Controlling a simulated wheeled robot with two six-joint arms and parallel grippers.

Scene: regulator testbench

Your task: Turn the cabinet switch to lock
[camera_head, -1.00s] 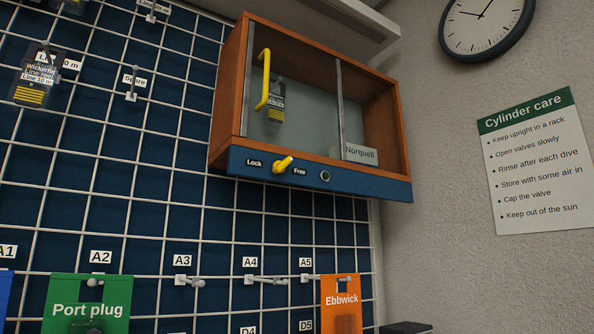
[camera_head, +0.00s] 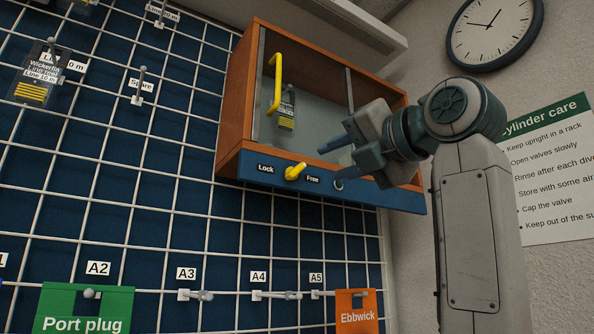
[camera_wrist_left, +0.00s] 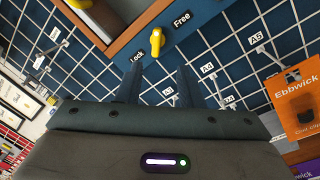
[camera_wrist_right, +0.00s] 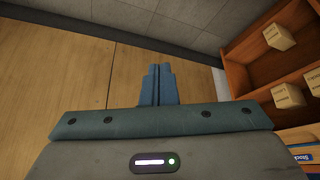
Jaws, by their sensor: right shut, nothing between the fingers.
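The cabinet switch (camera_head: 295,171) is a yellow handle on the blue strip below the wooden cabinet (camera_head: 232,110), between the labels Lock and Free. In the head view its handle slants toward the upper right. My left gripper (camera_head: 331,165) is open and empty, just right of the switch, with its fingers toward it. The left wrist view shows the switch (camera_wrist_left: 155,40) beyond and roughly between the spread fingertips (camera_wrist_left: 158,72); they look apart from it. My right gripper (camera_wrist_right: 158,72) is shut and empty, above a wooden surface and away from the cabinet.
The cabinet has a yellow front handle (camera_head: 275,85) and a tagged item (camera_head: 286,108) inside. A wire grid with pegs covers the blue wall; an orange Ebbwick card (camera_head: 357,314) hangs below. In the right wrist view, a wooden shelf (camera_wrist_right: 240,80) with small boxes stands at right.

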